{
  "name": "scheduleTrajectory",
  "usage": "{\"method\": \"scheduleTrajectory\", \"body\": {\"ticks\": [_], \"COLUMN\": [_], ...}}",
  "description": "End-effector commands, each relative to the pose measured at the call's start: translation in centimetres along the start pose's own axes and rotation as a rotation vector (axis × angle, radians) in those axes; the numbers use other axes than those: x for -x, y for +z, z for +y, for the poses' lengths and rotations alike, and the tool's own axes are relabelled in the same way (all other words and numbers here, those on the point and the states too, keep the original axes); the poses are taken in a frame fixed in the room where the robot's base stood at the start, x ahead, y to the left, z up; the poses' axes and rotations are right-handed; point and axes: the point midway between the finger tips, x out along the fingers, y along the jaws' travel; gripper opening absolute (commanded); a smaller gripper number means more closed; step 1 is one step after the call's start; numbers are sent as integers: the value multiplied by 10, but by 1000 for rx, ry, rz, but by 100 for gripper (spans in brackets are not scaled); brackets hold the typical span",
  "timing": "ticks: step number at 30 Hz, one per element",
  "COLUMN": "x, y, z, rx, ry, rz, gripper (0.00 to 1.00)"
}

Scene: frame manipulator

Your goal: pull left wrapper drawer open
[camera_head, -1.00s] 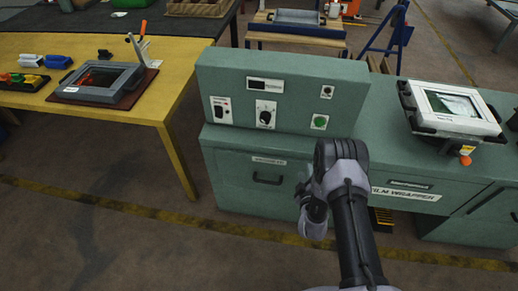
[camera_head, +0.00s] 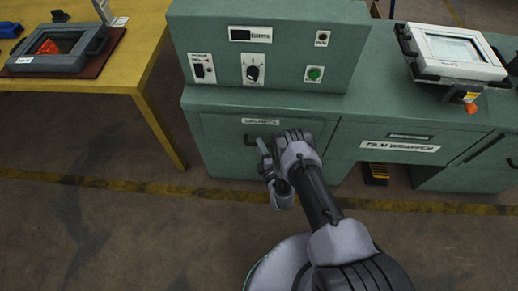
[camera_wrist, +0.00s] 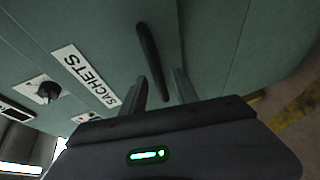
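The left drawer (camera_head: 225,160) of the green film wrapper has a "SACHETS" label (camera_head: 261,121) and looks flush with the cabinet front. Its dark bar handle (camera_head: 250,141) shows only partly in the head view, because my arm covers the rest. In the wrist view the handle (camera_wrist: 150,55) runs lengthwise ahead of my gripper (camera_wrist: 161,82), its near end between the two fingers. The fingers are apart, with a gap on both sides of the handle, and hold nothing. In the head view my gripper (camera_head: 267,156) is right in front of the drawer.
A control box (camera_head: 270,48) with a knob and green button stands on the wrapper. A white-framed screen unit (camera_head: 458,52) sits at the right. A yellow table (camera_head: 130,65) with a tablet-like device (camera_head: 58,48) is at the left. The floor before the drawer is open.

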Motion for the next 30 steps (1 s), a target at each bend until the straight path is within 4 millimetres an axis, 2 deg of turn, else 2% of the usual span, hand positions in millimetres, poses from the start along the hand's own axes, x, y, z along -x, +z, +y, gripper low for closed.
{"method": "scheduleTrajectory", "body": {"ticks": [6, 14, 20, 30], "x": [-18, -19, -19, -19], "y": [0, 0, 0, 0], "z": [0, 1, 1, 1], "rx": [0, -1, -1, 0], "ry": [0, -1, -1, -1], "rz": [0, 0, 0, 0], "gripper": [36, 36, 0, 0]}}
